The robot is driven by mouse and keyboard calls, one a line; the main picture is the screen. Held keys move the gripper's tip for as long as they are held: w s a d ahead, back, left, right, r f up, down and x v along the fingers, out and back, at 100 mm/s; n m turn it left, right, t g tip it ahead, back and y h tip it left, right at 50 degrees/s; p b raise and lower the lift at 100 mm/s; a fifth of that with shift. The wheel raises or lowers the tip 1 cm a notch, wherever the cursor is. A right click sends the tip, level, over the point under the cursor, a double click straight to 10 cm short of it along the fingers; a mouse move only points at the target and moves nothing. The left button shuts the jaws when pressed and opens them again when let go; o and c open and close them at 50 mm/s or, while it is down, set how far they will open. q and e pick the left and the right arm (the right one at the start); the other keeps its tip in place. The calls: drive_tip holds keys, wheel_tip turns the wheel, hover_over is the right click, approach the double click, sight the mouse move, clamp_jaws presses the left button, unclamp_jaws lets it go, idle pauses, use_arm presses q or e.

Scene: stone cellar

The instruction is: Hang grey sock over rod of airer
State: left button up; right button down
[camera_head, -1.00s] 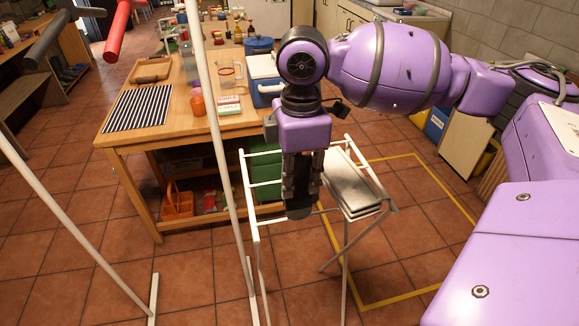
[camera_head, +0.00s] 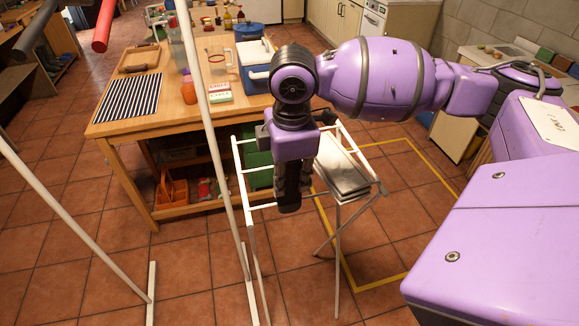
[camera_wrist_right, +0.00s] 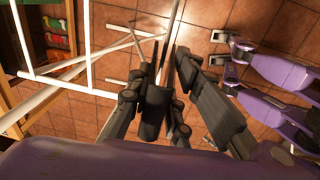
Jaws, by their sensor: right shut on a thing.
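The airer (camera_head: 240,168) is a white frame with thin rods, standing in front of the wooden table. Its rods also show at the left of the right wrist view (camera_wrist_right: 86,38). My right gripper (camera_head: 291,192) points down at the airer's right part, among its rods in the picture. It is shut on the grey sock, a dark piece (camera_wrist_right: 152,112) between the fingers in the right wrist view. In the head view only its dark lower end (camera_head: 289,207) shows below the fingers. I cannot tell whether the sock touches a rod. My left gripper is out of view.
The wooden table (camera_head: 180,118) with a striped cloth (camera_head: 128,97) and jars stands behind. A white pole (camera_head: 208,120) rises at the left. Tiled floor is open at front.

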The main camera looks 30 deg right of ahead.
hover_over(289, 211)
drive_tip(key=w, duration=0.1)
drive_tip(key=f, duration=0.4)
drive_tip(key=shift+w+d+f, duration=0.1)
drive_tip(key=shift+d+f, duration=0.15)
drive_tip(key=shift+d, duration=0.1)
wheel_tip(289, 211, down, 6)
drive_tip(key=shift+r+b, duration=0.1)
drive_tip(key=shift+b, duration=0.4)
drive_tip(key=shift+f, duration=0.7)
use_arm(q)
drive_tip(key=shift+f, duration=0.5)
